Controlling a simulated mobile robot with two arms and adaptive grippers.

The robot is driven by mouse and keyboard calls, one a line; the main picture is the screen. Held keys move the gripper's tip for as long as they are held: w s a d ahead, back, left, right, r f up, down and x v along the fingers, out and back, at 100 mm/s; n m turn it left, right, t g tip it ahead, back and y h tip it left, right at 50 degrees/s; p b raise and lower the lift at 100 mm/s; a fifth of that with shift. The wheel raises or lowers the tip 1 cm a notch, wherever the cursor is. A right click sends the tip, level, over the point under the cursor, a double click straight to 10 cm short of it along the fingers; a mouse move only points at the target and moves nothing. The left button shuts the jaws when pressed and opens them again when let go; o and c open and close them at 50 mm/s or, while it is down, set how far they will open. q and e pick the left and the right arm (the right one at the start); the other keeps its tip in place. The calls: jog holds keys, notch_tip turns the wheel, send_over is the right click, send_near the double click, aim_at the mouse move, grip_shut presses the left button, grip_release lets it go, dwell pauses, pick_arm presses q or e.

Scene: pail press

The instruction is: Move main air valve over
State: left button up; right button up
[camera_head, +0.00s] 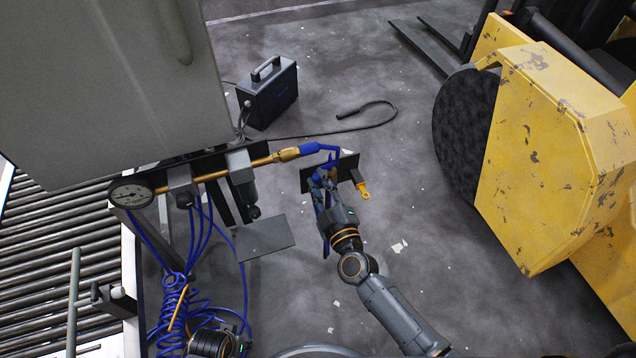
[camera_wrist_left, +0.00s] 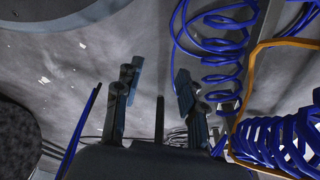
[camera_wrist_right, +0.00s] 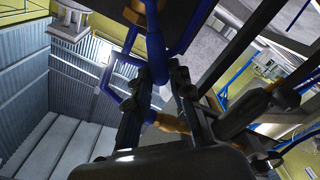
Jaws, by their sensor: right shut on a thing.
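The main air valve (camera_head: 288,154) is a brass body on a brass pipe, with a blue part and a bent blue handle (camera_head: 332,158) at its right end. My right gripper (camera_head: 325,180) is at this handle and shut on it. In the right wrist view, blue bars (camera_wrist_right: 155,50) reach down to the fingers of the right gripper (camera_wrist_right: 160,95), and a brass piece shows between them. The exact contact is partly hidden. My left gripper (camera_wrist_left: 155,95) has its fingers apart with nothing clear between them; my left arm shows low in the head view.
A pressure gauge (camera_head: 131,193) sits at the pipe's left end, with coiled blue hoses (camera_head: 172,305) below. A dark plate with a brass tag (camera_head: 361,189) is beside my right gripper. A black case (camera_head: 270,95) stands behind. A yellow machine (camera_head: 560,150) fills the right.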

pick_arm(q)
jog(key=shift+s+a+f+p, duration=0.1)
jog(key=shift+s+f+p, duration=0.15)
jog(key=shift+s+f, duration=0.4)
jog(key=shift+s+a+f+p, duration=0.1)
jog(key=shift+s+f+p, duration=0.1)
jog(key=shift+s+f, duration=0.4)
pick_arm(e)
jog(key=shift+o, duration=0.2)
jog(key=shift+w+d+r, duration=0.25)
jog(key=shift+d+r, duration=0.2)
jog(key=shift+d, duration=0.35)
pick_arm(q)
jog(key=shift+w+f, duration=0.15)
jog(key=shift+w, duration=0.05)
pick_arm(e)
jog(key=shift+d, duration=0.15)
